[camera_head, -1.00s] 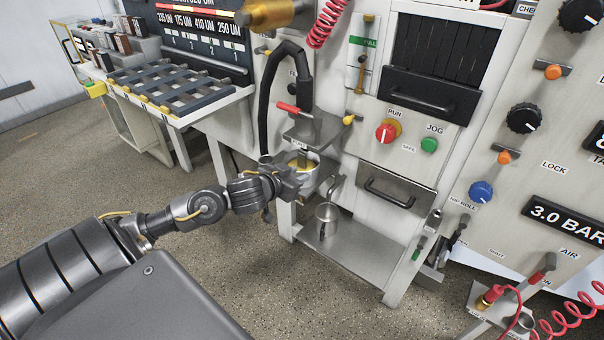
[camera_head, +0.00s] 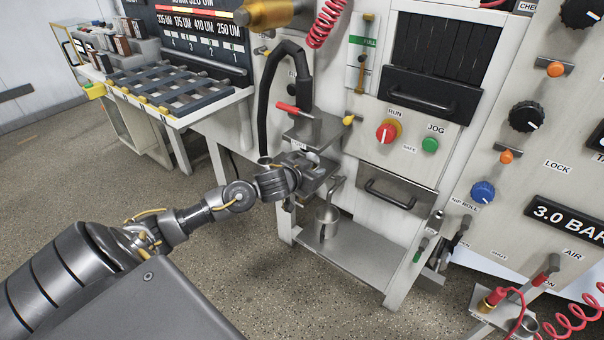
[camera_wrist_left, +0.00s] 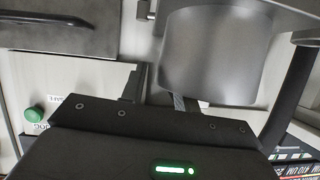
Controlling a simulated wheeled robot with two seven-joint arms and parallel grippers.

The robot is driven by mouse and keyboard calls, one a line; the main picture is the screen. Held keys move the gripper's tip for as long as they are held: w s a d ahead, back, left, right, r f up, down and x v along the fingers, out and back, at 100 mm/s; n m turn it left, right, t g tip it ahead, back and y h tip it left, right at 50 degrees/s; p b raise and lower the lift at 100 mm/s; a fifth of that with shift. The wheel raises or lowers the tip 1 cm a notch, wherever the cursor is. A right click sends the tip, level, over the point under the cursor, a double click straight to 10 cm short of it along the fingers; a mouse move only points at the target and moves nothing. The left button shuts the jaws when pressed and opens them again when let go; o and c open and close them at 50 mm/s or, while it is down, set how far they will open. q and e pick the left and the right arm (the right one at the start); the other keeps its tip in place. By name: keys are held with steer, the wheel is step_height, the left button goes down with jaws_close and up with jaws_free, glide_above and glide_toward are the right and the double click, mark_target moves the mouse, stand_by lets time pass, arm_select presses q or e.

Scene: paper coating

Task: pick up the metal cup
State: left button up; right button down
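A metal cup (camera_head: 326,222) with an upright hooked handle stands on the low shelf of the machine. My left gripper (camera_head: 318,168) is above it, at the small bracket below the black hose. In the left wrist view, a large grey metal cylinder (camera_wrist_left: 213,55) is close beyond the gripper; I cannot tell for sure which vessel it is. The dark fingers of the left gripper (camera_wrist_left: 158,92) show partly, with a gap between them, and hold nothing that I can see. The hand hides much of the bracket area. My right gripper is not in view.
The black hose (camera_head: 264,105) hangs left of the hand. A metal bracket with a red handle (camera_head: 288,107) is just above it. A drawer (camera_head: 395,190) is to the right. The low shelf (camera_head: 350,252) has bare room right of the cup.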

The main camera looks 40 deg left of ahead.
arm_select(q)
jaws_close()
steer(key=shift+r, duration=0.1)
stand_by(0.4)
